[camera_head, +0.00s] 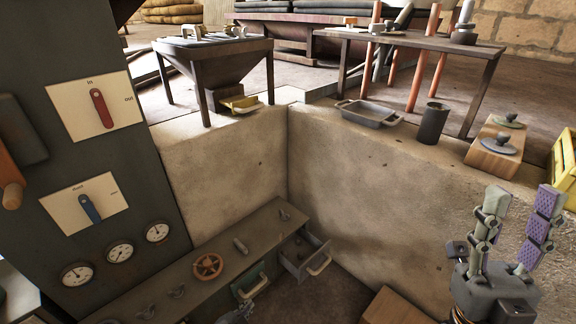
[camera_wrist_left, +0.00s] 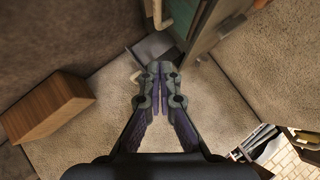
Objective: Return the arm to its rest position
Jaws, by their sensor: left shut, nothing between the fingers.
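My left gripper (camera_wrist_left: 158,72) is shut and empty in the left wrist view, its two dark fingers with purple pads pressed together above a pale floor. In the head view only a small grey part of what looks like the left gripper (camera_head: 238,313) shows at the bottom edge, below the bench's green drawer. My right gripper (camera_head: 521,198) stands upright at the lower right of the head view. Its two fingers with purple pads are spread wide, with nothing between them.
A low bench (camera_head: 165,280) with an orange handwheel (camera_head: 208,266) and an open grey drawer (camera_head: 303,256) runs along the wall. A wooden box (camera_head: 392,308) stands right of it; a wooden box (camera_wrist_left: 48,104) also shows in the wrist view. A gauge panel (camera_head: 105,170) stands left.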

